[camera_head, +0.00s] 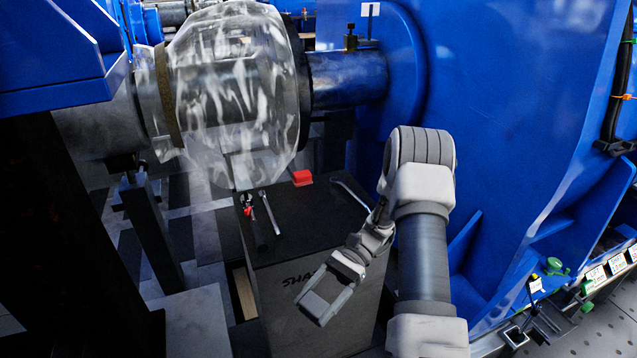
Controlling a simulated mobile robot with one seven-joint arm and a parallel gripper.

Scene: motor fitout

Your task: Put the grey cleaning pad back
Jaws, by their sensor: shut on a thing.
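The gripper points down and to the left. I cannot tell whether the pad touches the box top.
The dark box (295,255) carries a red block (302,177), a wrench (270,212) and a red-marked tool (249,208) toward its back. A plastic-wrapped shaft part (235,90) overhangs it. A large blue housing (500,120) stands to the right.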

